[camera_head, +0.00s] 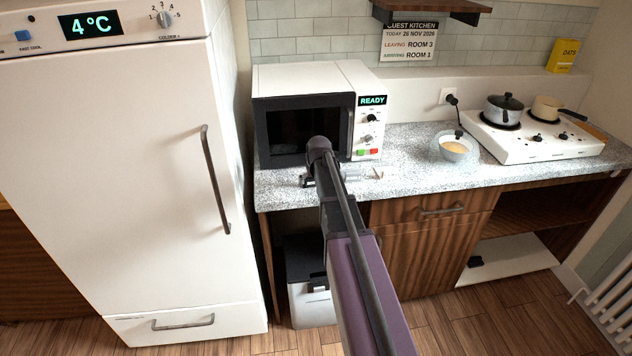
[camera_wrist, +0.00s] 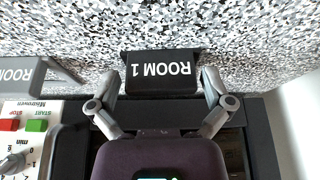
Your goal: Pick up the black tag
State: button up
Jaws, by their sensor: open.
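The black tag (camera_wrist: 162,73) lies on the speckled counter in the wrist view, with "ROOM 1" in white letters, upside down in that picture. My gripper (camera_wrist: 160,84) is open, with one grey finger on each side of the tag's near part. I cannot tell whether the fingers touch it. In the head view my arm reaches to the counter in front of the microwave, and the tag is mostly or wholly hidden there.
A grey tag (camera_wrist: 22,72) marked "ROOM" lies left in the wrist view. The white microwave (camera_head: 320,78) stands close behind my gripper. A bowl (camera_head: 459,147) and a hob (camera_head: 535,140) are farther right. The fridge (camera_head: 110,180) is at left.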

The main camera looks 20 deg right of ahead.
jog(key=c, duration=0.7)
jog(key=shift+r, duration=0.1)
notch_tip(320, 180, up, 3)
jog(key=p, duration=0.3)
jog(key=shift+r, duration=0.15)
jog(key=shift+s+d+r+p, duration=0.1)
jog(key=shift+s+r+p, duration=0.15)
jog(key=shift+p, duration=0.25)
jog(key=s+d, duration=0.2)
jog(key=s, duration=0.2)
jog(key=s+d, duration=0.3)
jog(key=s, duration=0.1)
jog(key=s+d+r+p, duration=0.1)
jog(key=s+d, duration=0.2)
jog(key=s, duration=0.2)
jog(key=shift+d, duration=0.2)
